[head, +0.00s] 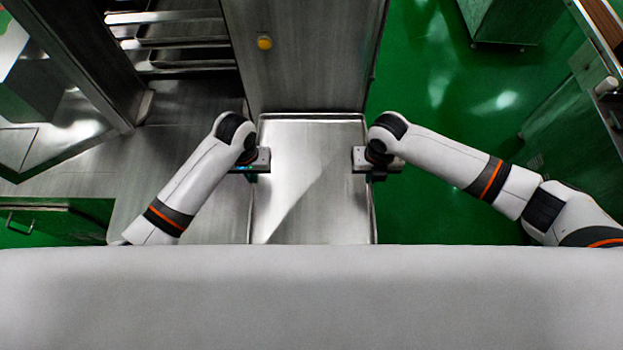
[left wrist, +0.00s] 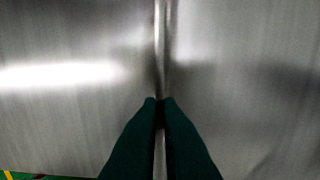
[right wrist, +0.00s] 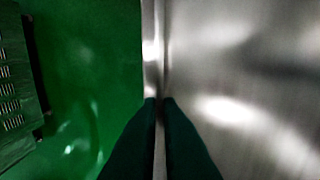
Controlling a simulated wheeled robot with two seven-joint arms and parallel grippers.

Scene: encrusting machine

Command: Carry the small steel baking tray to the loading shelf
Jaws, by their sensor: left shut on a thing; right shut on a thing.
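The small steel baking tray (head: 312,190) is a shiny, shallow rectangle in the middle of the head view, its near edge hidden by my own body. My left gripper (head: 262,160) is shut on its left rim, and my right gripper (head: 358,160) is shut on its right rim. In the left wrist view the dark fingers (left wrist: 160,102) pinch the tray's rim (left wrist: 161,40). In the right wrist view the fingers (right wrist: 159,102) pinch the opposite rim (right wrist: 154,50). I cannot tell which surface in view is the loading shelf.
A steel cabinet panel (head: 305,75) with a yellow button (head: 264,42) stands just beyond the tray. A rack with trays (head: 180,40) is at the upper left. A steel surface (head: 185,165) lies left of the tray. Open green floor (head: 440,90) lies to the right.

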